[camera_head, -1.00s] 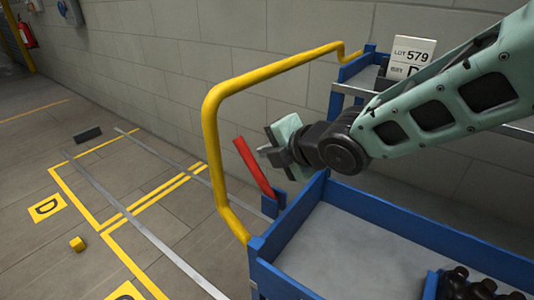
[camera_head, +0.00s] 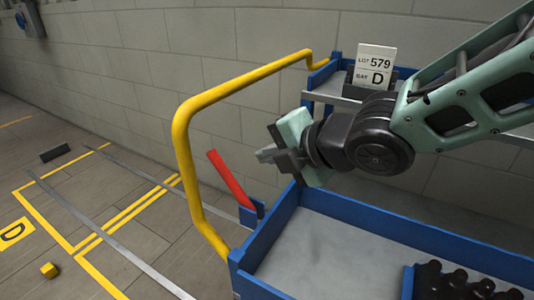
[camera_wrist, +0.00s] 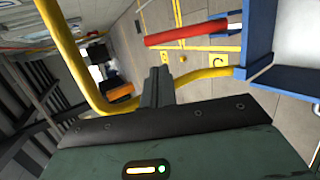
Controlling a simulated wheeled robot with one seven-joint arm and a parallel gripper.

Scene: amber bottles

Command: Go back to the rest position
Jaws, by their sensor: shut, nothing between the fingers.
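A red lever (camera_head: 230,178) stands tilted on the cart's left end, left of and below the gripper. In the wrist view the shut fingers (camera_wrist: 157,85) show in the middle, with the red lever (camera_wrist: 187,35) beyond them and the yellow rail (camera_wrist: 70,50) at left.
Dark bottles (camera_head: 455,282) stand in a blue crate (camera_head: 407,280) at the tray's lower right. A sign (camera_head: 374,66) reading LOT 579, BAY D stands on the upper shelf. A yellow block (camera_head: 49,270) and a dark bar (camera_head: 55,152) lie on the marked floor. The tray's left part is bare.

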